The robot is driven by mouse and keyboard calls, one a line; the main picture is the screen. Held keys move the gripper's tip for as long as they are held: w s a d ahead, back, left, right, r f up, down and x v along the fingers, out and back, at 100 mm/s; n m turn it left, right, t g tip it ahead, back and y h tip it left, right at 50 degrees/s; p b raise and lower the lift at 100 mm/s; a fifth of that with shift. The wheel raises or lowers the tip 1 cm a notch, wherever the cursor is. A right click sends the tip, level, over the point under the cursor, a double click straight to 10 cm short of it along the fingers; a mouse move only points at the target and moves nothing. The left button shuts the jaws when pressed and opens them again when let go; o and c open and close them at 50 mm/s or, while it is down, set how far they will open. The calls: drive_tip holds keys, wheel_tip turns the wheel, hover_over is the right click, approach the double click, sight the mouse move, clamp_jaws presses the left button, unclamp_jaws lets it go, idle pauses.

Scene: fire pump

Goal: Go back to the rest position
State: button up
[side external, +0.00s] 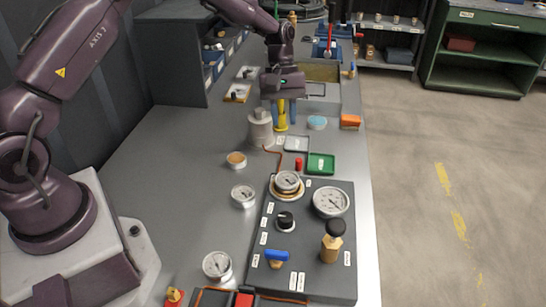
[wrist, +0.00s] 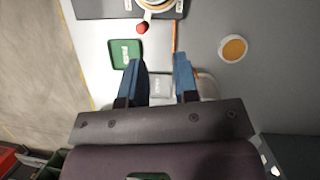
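My gripper (side external: 282,110) is over the far part of the grey bench, pointing down, with its blue fingers spread apart. In the wrist view my gripper (wrist: 158,62) shows two separate fingers with nothing seen held between them. A yellow upright piece (side external: 281,120) shows just below the fingers in the side view; whether they touch it I cannot tell. A grey cylinder (side external: 260,130) stands just left of it. A small white tray (wrist: 160,88) lies below, seen between the fingers.
A green tray (side external: 321,164) and red knob (side external: 298,164) lie nearer. The pump panel (side external: 338,275) carries gauges, a black knob and a blue-handled valve. Loose gauges (side external: 243,196) stand left of it. A light blue round piece (side external: 317,122) and an orange block (side external: 350,121) are right.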

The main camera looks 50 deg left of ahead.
drive_tip(key=s+d+r+m+t+y, duration=0.1)
drive_tip(key=s+r+m, duration=0.4)
drive_tip(key=s+r, duration=0.5)
drive_tip(key=s+d+r+m+t+y, duration=0.2)
drive_tip(key=s+r+m+t, duration=0.3)
drive_tip(key=s+r, duration=0.5)
drive_tip(key=s+t, duration=0.1)
drive_tip(key=s, duration=0.6)
drive_tip(key=shift+r+m+t+y, duration=0.2)
drive_tip(key=shift+m+t+y, duration=0.1)
drive_tip(key=shift+m+y, duration=0.1)
